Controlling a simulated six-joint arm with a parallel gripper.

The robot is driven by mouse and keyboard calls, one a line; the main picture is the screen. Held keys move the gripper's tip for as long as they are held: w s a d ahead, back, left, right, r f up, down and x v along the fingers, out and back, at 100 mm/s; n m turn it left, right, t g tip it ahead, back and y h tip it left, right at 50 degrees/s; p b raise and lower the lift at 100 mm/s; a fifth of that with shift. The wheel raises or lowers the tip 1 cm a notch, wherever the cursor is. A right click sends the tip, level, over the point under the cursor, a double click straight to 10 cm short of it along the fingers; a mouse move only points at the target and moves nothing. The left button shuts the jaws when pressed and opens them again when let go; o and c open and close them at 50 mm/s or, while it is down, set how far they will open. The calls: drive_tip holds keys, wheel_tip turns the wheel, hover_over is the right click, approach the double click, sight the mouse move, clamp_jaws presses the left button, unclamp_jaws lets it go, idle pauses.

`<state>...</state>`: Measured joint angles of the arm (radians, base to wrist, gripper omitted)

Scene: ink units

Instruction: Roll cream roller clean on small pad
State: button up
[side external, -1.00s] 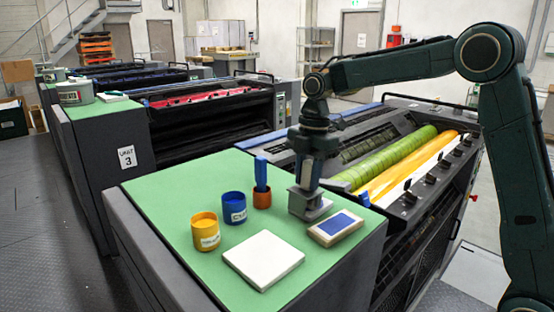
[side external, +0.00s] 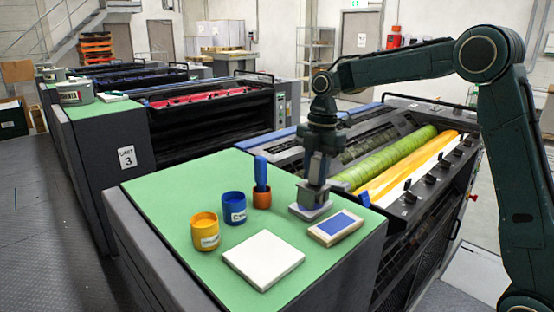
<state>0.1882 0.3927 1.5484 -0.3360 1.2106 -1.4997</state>
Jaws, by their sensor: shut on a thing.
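My gripper (side external: 316,178) points down over the green worktop and is shut on a tool whose grey lower end (side external: 311,196) sits at a small pale pad (side external: 306,214). The tool is probably the cream roller; its cream surface is not visible, and I cannot tell whether it touches the pad. A cream-framed pad with a blue top (side external: 336,227) lies just to the front right of my gripper. A larger white pad (side external: 263,260) lies at the front of the worktop.
A yellow pot (side external: 206,232), a blue pot (side external: 233,208) and an orange holder (side external: 262,198) with a blue upright tool (side external: 261,172) stand left of my gripper. Press rollers, green (side external: 400,158) and yellow (side external: 405,172), lie behind right. The worktop's left part is clear.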

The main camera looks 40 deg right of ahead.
drive_tip(key=shift+d+f, duration=0.15)
drive_tip(key=shift+d, duration=0.75)
drive_tip(key=shift+r, duration=3.1)
drive_tip(key=shift+w, duration=0.15)
